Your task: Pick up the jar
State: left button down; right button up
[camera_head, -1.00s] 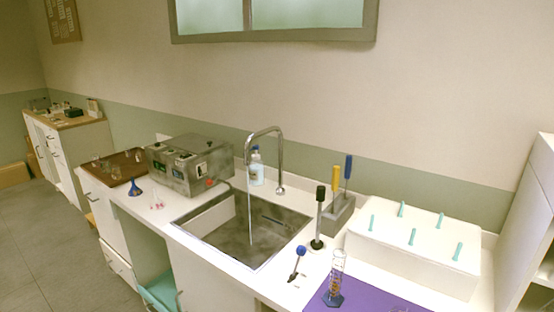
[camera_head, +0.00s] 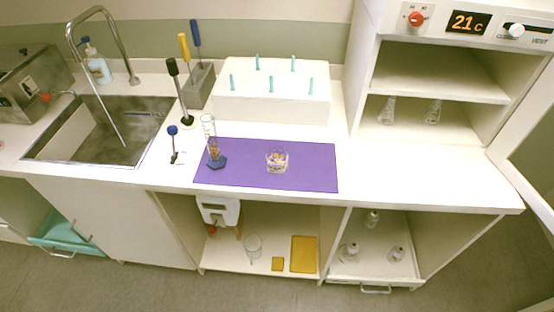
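A small clear glass jar (camera_head: 277,161) with colourful bits inside stands upright on the purple mat (camera_head: 310,176) on the white counter. A glass measuring cylinder (camera_head: 212,148) with a blue base stands on the left part of the same mat, apart from the jar. Neither of my grippers shows in the head view.
A metal sink with a tall tap (camera_head: 132,80) is on the left. A white rack with teal pegs (camera_head: 272,104) stands behind the mat. The counter right of the mat is clear. Shelves (camera_head: 440,88) with flasks are at the right, and open cupboards lie below.

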aim_at(277, 156)
jog(key=l+u, duration=0.25)
jog(key=l, duration=0.6)
jog(key=l+u, duration=0.25)
jog(key=l, duration=0.55)
